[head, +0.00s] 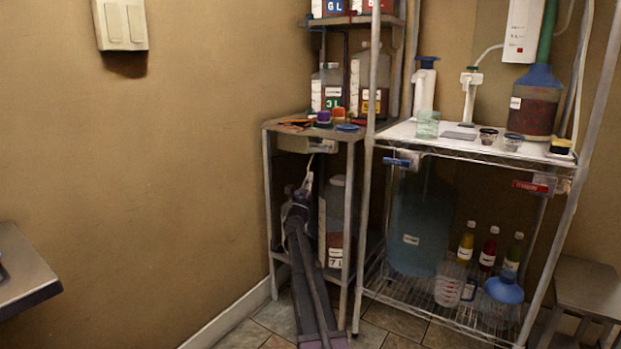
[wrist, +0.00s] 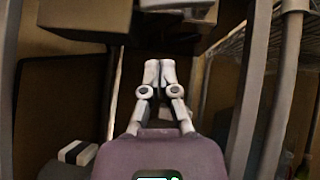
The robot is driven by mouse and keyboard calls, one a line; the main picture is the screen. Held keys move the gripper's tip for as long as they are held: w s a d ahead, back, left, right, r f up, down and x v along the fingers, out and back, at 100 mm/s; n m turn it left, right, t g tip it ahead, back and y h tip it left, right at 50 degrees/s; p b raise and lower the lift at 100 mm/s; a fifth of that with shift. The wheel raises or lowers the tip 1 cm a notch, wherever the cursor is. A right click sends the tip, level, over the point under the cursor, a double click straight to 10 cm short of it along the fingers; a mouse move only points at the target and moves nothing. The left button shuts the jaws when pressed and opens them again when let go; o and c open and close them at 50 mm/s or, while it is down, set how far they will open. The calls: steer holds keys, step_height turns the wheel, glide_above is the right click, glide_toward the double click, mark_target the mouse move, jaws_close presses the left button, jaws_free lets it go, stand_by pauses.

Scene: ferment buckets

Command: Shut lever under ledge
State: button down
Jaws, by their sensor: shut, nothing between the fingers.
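A pale box-like fitting (head: 295,144) hangs under the top ledge of the narrow shelf unit, with a small grey piece (head: 323,146) at its right that may be the lever. In the wrist view the brown box (wrist: 85,18) is at upper left and the grey piece (wrist: 190,12) is at top centre, above my fingertips. My gripper (head: 309,177) is below this fitting, pointing up. In the wrist view its two fingers (wrist: 160,70) are together and empty, apart from the grey piece. The fitting's inner side is hidden.
The narrow unit's ledge (head: 272,126) and posts frame my arm closely. A large jar (head: 335,205) stands behind at right. The wire rack at right has a blue-handled valve (head: 402,161) and a red-handled valve (head: 533,187). Floor at left is open.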

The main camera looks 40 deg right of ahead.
steer(key=b+v, duration=0.4)
steer(key=v, duration=0.2)
steer(key=shift+s+a+f, duration=0.2)
steer(key=shift+a+f, duration=0.05)
stand_by(0.6)
